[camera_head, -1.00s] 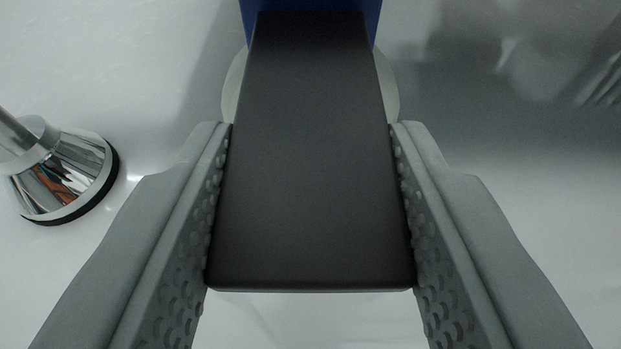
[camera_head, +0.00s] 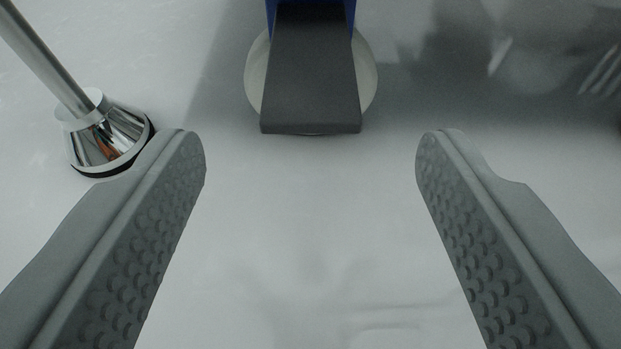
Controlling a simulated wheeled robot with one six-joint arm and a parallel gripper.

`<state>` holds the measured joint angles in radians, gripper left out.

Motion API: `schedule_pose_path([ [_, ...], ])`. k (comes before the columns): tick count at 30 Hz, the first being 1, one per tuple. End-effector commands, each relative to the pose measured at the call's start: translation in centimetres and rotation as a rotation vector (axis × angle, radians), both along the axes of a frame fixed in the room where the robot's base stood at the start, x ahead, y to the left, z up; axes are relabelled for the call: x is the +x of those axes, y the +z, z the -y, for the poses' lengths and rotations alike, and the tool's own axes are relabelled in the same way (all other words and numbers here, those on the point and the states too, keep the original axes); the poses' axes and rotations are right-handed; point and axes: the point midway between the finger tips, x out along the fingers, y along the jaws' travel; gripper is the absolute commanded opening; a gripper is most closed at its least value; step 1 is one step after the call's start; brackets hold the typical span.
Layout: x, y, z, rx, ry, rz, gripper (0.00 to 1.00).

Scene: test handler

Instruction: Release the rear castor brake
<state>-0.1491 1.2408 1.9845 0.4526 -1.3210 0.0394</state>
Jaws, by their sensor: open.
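The castor's brake pedal is a dark grey flat lever (camera_head: 311,85) at the top centre of the head camera view. It juts toward me from a blue housing (camera_head: 350,15). A pale round castor wheel (camera_head: 257,80) shows on both sides behind it. My gripper (camera_head: 311,150) is open and empty. Its two grey, dimpled fingers stand wide apart, left and right of the lever's line, and their tips end just short of the lever's near edge. Nothing lies between them but bare floor.
A chrome levelling foot (camera_head: 105,145) with a slanting metal rod (camera_head: 45,55) stands at the left, close beside the left finger's tip in the picture. The glossy pale floor (camera_head: 310,230) is clear in front of the lever and to the right.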

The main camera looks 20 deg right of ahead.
Motion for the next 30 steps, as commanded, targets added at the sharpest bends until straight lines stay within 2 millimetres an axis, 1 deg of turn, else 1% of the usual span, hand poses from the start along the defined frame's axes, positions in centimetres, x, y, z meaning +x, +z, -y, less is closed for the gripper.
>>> schedule_pose_path([
  [1,-1.0,0.4,-0.3,-0.001,0.002,-0.001,0.62],
  [3,-2.2,0.8,-0.8,-0.001,0.003,-0.003,0.62],
  [9,-5.7,2.0,-1.9,-0.002,0.002,-0.002,0.62],
  [15,-8.0,2.8,-2.6,-0.001,0.001,0.000,0.62],
  [18,-8.6,3.0,-2.8,-0.002,0.001,-0.001,0.62],
  [21,-8.9,3.1,-2.9,-0.001,0.000,0.000,0.62],
  [30,-8.9,3.2,-2.9,-0.001,0.000,0.001,0.62],
])
